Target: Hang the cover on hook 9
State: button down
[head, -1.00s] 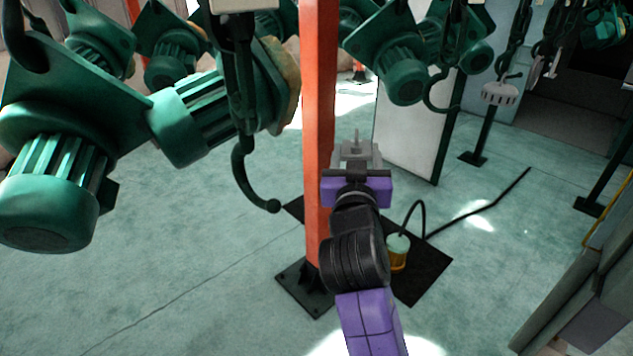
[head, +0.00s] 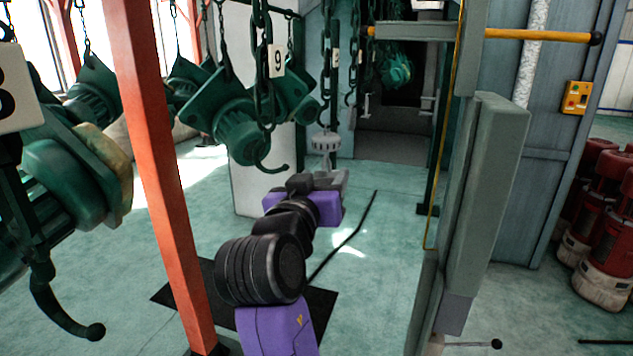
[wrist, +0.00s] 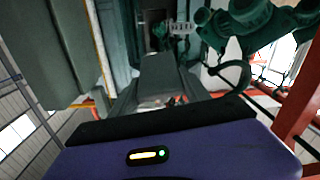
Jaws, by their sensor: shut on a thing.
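The tag with 9 (head: 277,61) hangs beside a dark chain. Dark green hook 9 (head: 272,168) curls below it, empty, left of and above my gripper in the head view. A hook also shows right of the cover in the wrist view (wrist: 236,76). The cover and hook appear apart.
Green motor parts (head: 240,135) hang close behind and left of hook 9. A red post (head: 173,180) stands left of my arm, a grey post (head: 485,200) right. Red cylinders (head: 605,220) stand at far right.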

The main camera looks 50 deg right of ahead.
jog(key=w+a+f+b, duration=0.1)
jog(key=w+a+f, duration=0.1)
jog(key=w, duration=0.7)
jog(key=shift+w+a+f+n+b, duration=0.15)
jog(key=shift+w+a+n+b, duration=0.2)
jog(key=shift+a, duration=0.4)
dwell(0.8)
jog(key=shift+w+a+f+m+b, duration=0.25)
jog(key=shift+w+m+b, duration=0.3)
jog(key=shift+b, duration=0.9)
jog(key=shift+w+a+b, duration=0.15)
jog(key=shift+w+b, duration=0.05)
jog(key=shift+b, duration=0.3)
jog(key=shift+f+b, duration=0.25)
jog(key=shift+b, duration=0.15)
dwell(0.5)
jog(key=shift+c, duration=2.2)
grip_release()
